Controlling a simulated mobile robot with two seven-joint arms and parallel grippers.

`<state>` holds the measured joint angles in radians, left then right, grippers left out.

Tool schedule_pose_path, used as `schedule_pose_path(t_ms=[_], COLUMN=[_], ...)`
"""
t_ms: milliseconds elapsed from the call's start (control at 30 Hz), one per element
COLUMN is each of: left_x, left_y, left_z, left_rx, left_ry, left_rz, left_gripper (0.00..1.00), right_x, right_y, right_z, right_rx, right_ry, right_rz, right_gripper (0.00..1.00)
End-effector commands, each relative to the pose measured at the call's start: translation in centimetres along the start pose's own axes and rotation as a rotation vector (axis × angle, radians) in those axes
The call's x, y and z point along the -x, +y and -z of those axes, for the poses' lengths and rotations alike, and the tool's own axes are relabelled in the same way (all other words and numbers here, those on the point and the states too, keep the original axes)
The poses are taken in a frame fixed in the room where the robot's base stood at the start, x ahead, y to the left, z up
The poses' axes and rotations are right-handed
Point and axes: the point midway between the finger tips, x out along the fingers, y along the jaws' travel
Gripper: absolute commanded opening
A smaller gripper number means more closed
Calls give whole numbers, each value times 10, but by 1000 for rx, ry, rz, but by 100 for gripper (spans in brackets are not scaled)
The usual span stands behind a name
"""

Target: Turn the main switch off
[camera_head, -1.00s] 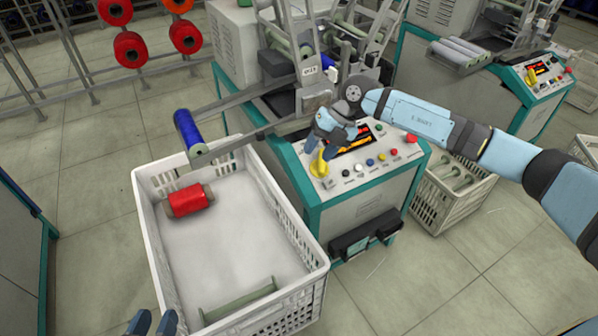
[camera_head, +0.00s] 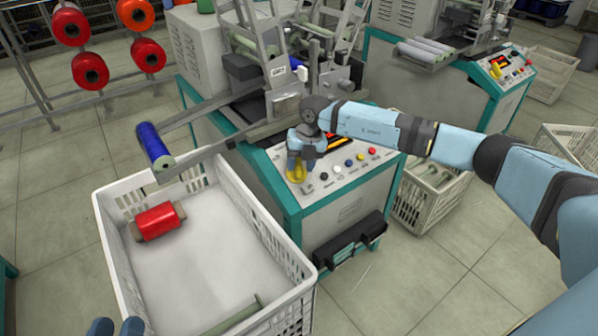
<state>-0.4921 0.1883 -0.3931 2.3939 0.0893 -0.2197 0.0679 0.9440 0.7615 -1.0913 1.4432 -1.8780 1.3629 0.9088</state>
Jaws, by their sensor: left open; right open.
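The main switch (camera_head: 297,175) is a yellow rotary knob at the left end of the machine's slanted control panel (camera_head: 318,188). My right gripper (camera_head: 300,162) is over the knob, fingers pointing down, and hides its upper part. It is open; whether the fingers touch the knob or stand around it I cannot tell. The knob's exact turn angle is partly hidden. My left gripper (camera_head: 116,327) is open, its fingertips just showing at the bottom left edge, over the crate's near left side and far from the switch.
Coloured buttons sit right of the knob, including a red one (camera_head: 372,151); my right arm passes over the panel's far right. A white crate (camera_head: 110,222) with a red bobbin (camera_head: 158,221) stands at left. A blue bobbin (camera_head: 154,146) sits on an arm above it.

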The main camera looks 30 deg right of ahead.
Motion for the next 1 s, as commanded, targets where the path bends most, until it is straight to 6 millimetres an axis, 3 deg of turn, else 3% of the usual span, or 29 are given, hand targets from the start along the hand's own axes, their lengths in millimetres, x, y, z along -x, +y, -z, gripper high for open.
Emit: schedule_pose_path(t_ms=[133,467,500,700,1000], left_x=[0,0,0,0,-1], left_y=[3,5,5,5,5], left_z=[4,12,12,11,9], left_rx=[6,8,8,7,5], left_ry=[34,53,53,51,39], left_rz=[-14,-20,-20,-20,-17], left_gripper=[43,43,43,43,43], right_x=[-15,-18,-18,-18,-17], right_y=[0,0,0,0,1], right_z=[0,0,0,0,0], right_rx=[0,0,0,0,21], right_ry=[0,0,0,0,0], right_rz=[-1,-1,-1,-1,8], right_gripper=[45,45,42,0,0])
